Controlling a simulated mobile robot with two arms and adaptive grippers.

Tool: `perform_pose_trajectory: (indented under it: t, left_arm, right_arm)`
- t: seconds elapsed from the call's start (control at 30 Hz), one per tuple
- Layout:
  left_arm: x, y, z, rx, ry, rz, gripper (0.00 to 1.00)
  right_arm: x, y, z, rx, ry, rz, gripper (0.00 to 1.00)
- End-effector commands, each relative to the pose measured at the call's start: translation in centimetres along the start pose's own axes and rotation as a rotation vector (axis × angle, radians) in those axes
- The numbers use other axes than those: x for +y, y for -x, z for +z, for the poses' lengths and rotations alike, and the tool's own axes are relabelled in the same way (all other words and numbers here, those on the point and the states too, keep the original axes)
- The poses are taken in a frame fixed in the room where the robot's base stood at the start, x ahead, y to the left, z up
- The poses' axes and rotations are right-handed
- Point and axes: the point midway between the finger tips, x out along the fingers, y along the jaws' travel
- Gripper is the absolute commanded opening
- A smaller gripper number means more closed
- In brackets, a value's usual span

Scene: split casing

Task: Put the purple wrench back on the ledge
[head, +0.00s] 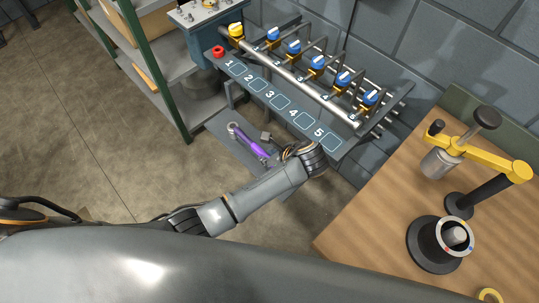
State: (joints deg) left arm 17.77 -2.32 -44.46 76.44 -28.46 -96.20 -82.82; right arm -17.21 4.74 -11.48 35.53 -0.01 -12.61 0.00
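The purple wrench (249,141) shows in the head view below the numbered panel. Its pale ring end points up and left, and its other end is close to my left wrist. It appears over a low grey ledge (223,127); I cannot tell whether it rests on it or is held above it. My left gripper (283,153) is at the end of the arm, beside the wrench's lower right end. Its fingers are mostly hidden by the wrist, so their opening and any contact with the wrench are unclear. My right gripper is not in view.
A grey panel numbered 1 to 5 (261,86) overhangs the wrench, with pipes and blue and yellow valves (316,64) behind it. A red button (218,51) sits at its left end. Green-framed shelves (155,75) stand left. A wooden bench (375,215) with a yellow-armed tool (480,155) is right.

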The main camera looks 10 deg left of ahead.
Motion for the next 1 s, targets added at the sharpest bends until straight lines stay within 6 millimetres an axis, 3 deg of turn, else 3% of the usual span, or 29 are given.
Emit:
perform_pose_trajectory:
  t: [0.07,0.47,1.0]
  left_arm:
    - [0.0,0.0,0.0,0.000,0.000,0.000,0.45]
    - [0.0,0.7,-0.1,0.003,-0.001,0.000,0.45]
    - [-0.1,10.7,-0.1,0.002,0.000,-0.003,0.45]
  right_arm:
    - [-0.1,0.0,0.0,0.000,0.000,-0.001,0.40]
    - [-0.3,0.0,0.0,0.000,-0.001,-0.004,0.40]
    - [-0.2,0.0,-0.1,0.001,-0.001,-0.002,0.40]
